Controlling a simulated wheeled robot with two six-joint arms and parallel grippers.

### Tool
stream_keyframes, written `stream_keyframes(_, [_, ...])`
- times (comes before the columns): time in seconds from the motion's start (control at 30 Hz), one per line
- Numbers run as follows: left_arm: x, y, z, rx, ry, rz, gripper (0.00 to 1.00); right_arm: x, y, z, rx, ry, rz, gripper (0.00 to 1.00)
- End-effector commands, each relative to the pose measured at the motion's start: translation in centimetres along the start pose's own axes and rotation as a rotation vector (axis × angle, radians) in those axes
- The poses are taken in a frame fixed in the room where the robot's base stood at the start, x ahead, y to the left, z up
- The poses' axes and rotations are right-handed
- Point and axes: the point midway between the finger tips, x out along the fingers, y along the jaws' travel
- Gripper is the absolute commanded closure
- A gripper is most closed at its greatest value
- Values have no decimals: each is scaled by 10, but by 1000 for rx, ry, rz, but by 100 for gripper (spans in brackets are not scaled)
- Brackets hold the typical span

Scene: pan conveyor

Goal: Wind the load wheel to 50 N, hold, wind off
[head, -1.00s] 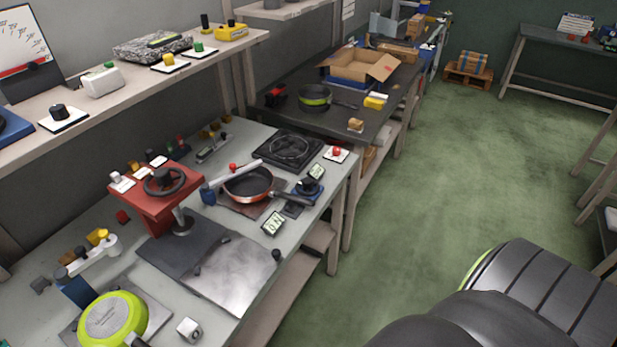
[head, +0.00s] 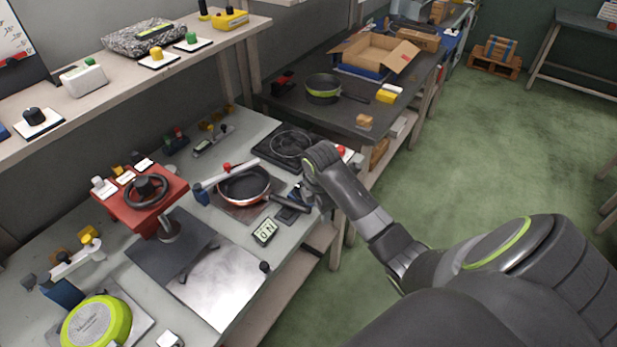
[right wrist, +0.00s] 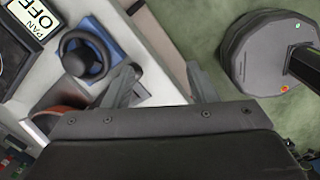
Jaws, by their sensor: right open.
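A small dark hand wheel (right wrist: 85,55) sits on a blue base (right wrist: 128,42) at the bench edge in the right wrist view. A larger black hand wheel (head: 146,188) tops a red press stand (head: 125,208) at the left. A small display (head: 265,231) appears to read 0 N. A second display (right wrist: 28,20) reads PAN OFF. My left gripper is not in view.
A red-rimmed pan (head: 243,185) sits under a grey bar (head: 232,174), left of my right arm. A bare metal plate (head: 222,288) lies in front of the press, and an upturned green pan (head: 95,325) lies front left. Green floor (head: 480,160) is open at right.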

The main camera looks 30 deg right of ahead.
Motion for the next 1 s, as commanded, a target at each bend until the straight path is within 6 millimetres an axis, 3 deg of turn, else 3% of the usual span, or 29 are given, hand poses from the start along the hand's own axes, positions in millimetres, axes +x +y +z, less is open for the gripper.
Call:
stream_keyframes(0.17, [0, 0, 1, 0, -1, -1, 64, -28, 41, 5, -177, 5, -26, 48])
stream_keyframes(0.4, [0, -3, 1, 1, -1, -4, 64, -90, 101, 13, -489, 42, -65, 48])
stream_keyframes(0.6, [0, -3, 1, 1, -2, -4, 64, -131, 127, 18, -673, 81, -82, 48])
stream_keyframes(0.77, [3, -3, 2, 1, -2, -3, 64, -136, 131, 19, -715, 92, -86, 48])
stream_keyframes(1.0, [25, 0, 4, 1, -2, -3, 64, -113, 128, 17, -715, 92, -85, 48])
